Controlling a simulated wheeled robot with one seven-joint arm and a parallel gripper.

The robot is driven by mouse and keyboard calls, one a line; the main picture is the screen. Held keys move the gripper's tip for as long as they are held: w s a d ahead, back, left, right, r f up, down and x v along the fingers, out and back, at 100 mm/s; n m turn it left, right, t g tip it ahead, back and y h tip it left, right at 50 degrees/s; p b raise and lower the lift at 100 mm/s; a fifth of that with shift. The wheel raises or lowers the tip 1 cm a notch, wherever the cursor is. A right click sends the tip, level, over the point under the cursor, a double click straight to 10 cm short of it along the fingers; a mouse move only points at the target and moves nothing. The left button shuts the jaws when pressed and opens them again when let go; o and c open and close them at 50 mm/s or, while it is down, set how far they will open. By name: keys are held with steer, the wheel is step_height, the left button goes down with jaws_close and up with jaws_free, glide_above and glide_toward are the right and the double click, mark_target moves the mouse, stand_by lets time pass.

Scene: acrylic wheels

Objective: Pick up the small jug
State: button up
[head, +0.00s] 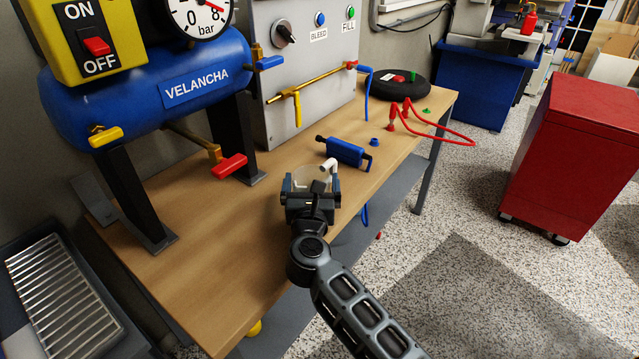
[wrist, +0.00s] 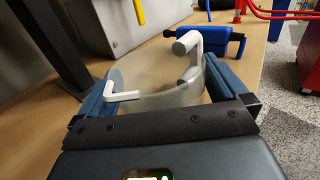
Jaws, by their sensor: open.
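The small jug is a translucent, pale vessel (head: 308,174) near the front edge of the wooden workbench in the head view. In the wrist view the jug (wrist: 150,78) stands between my two blue-padded fingers, with a white handle (wrist: 196,48) at its upper right. A white L-shaped piece shows at its left side. My gripper (head: 311,187) is open, with one finger on each side of the jug. The gripper (wrist: 162,92) hides part of the jug in both views. Whether the pads touch its wall, I cannot tell.
A blue cylinder-like device (head: 345,152) lies on the bench (head: 215,215) just behind the jug. A grey panel (head: 300,90) with a brass pipe and a blue tank (head: 155,95) stand behind. Red hoses (head: 430,130) lie farther right. The bench left of the jug is clear.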

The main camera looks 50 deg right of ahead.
steer(key=shift+w+d, duration=0.15)
steer(key=shift+d, duration=0.05)
steer(key=shift+c, duration=0.3)
steer(key=c, duration=0.7)
